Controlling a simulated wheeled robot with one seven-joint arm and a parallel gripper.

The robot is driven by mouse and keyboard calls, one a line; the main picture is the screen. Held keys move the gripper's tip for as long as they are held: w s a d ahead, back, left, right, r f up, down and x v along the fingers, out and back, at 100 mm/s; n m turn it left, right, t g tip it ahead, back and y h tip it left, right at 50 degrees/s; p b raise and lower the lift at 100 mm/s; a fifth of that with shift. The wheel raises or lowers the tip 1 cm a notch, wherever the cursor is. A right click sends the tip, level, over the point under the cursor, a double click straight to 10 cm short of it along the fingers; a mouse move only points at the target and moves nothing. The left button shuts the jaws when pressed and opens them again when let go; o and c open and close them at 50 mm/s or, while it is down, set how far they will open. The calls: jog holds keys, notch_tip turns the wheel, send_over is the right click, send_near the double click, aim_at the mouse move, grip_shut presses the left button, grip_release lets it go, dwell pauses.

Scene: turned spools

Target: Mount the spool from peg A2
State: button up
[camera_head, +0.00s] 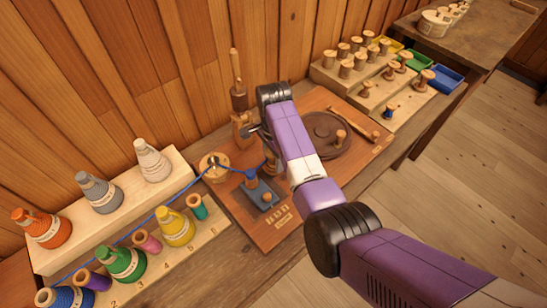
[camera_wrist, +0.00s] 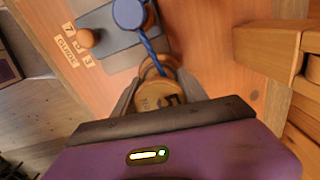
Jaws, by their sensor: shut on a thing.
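My gripper (camera_head: 275,170) is over the brown winding board (camera_head: 285,230), pointing down. In the wrist view its two fingers (camera_wrist: 157,88) are shut around a pale wooden spool (camera_wrist: 160,92) with dark marks on its top face. A blue thread runs close to this spool, from a blue round part (camera_wrist: 130,13) on a grey plate (camera_wrist: 105,50). In the head view only a bit of the spool shows beside the arm. Whether it sits on a spindle is hidden. The stepped spool rack (camera_head: 330,78) at the upper right carries several wooden spools; I cannot read its peg labels.
A dark round plate (camera_head: 350,135) with a knob lies right of my arm. A wooden upright (camera_head: 237,90) stands behind. A pale thread stand (camera_head: 190,235) with coloured cones is at left; its blue thread crosses a wooden disc (camera_head: 215,172). Coloured bins (camera_head: 445,80) stand by the rack.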

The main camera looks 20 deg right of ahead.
jog(key=shift+f, duration=0.1)
jog(key=o, duration=1.1)
notch_tip(320, 180, up, 3)
jog(key=p, duration=0.2)
jog(key=shift+p, duration=0.35)
jog(key=shift+r, duration=4)
